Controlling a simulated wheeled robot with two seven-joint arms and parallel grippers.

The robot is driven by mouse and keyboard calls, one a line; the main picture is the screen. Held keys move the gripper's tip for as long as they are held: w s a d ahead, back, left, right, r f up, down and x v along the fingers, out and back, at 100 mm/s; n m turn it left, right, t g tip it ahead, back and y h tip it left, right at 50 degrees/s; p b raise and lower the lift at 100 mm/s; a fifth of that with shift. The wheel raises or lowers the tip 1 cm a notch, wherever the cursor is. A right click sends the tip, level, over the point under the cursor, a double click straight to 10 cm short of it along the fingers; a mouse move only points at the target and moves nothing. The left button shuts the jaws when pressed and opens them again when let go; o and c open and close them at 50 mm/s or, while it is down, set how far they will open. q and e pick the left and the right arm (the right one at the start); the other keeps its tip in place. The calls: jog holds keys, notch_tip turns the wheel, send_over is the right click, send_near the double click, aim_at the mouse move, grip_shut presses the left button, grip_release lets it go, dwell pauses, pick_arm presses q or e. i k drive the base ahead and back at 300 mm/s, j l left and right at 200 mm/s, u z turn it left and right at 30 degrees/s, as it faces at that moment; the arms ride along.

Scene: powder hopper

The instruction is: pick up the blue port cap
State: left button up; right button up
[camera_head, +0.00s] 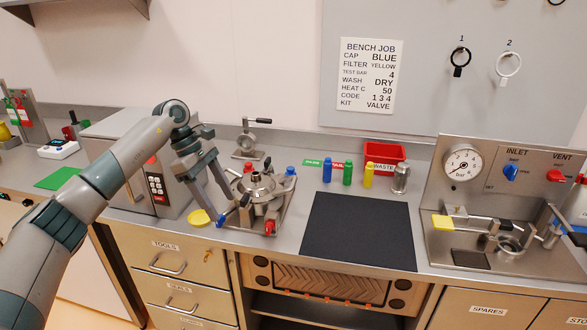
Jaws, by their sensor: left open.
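My left gripper (218,213) reaches down from the left, open, its two fingers at the left side of the metal hopper (258,186). A small blue piece (221,220), which looks like a port cap, sits low at the hopper's front left, by the fingertips. I cannot tell whether the fingers touch it. A red cap (269,227) is at the hopper's front, and another blue piece (290,172) shows at its back right. My right gripper is not in view.
Blue (327,170), green (348,173) and yellow (368,175) cylinders stand behind the dark mat (358,232), which is clear. A red waste bin (384,153) is behind them. A grey oven-like box (140,165) is left of the hopper. A gauge panel (500,170) stands at right.

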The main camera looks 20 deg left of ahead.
aim_at(291, 170)
jog(key=i, duration=1.55)
